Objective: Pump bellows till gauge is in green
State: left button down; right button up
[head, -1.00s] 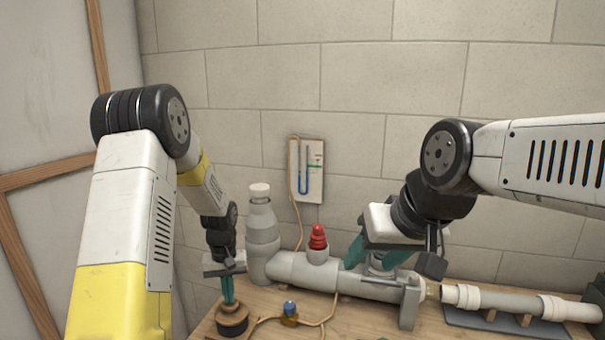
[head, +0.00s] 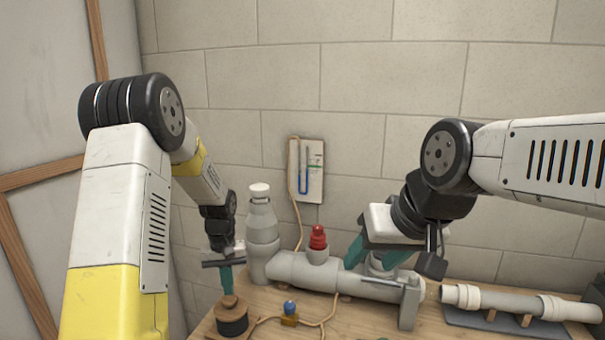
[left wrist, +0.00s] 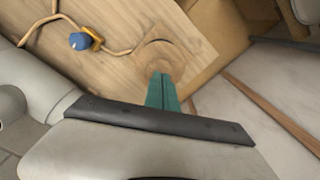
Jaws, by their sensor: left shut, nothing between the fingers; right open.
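The bellows (head: 232,320) is a dark round body with a wooden top on a wooden base at the bench's front left. In the left wrist view its round wooden top (left wrist: 160,58) lies below the fingers. My left gripper (head: 228,291) is shut and empty, teal fingers pointing down at the top; whether they touch it is unclear. It also shows in the left wrist view (left wrist: 163,78). The gauge (head: 309,171) is a U-tube with blue liquid and a small green mark on the wall; its exact level is too small to read. My right gripper (head: 374,258) is open at a fitting on the grey pipe.
A grey pipe assembly (head: 345,283) with a red cap (head: 318,238) and an upright capped section (head: 261,235) stands behind the bellows. A blue-knobbed brass valve (head: 290,313) sits on the tubing to the right. A loose pipe (head: 520,303) rests at the right.

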aim_at(229, 298)
pick_arm(q)
jog(key=shift+f, duration=1.9)
jog(key=shift+r, duration=1.95)
jog(key=shift+f, duration=0.1)
jog(key=shift+f, duration=1.9)
jog(key=shift+r, duration=2)
jog(key=shift+f, duration=0.1)
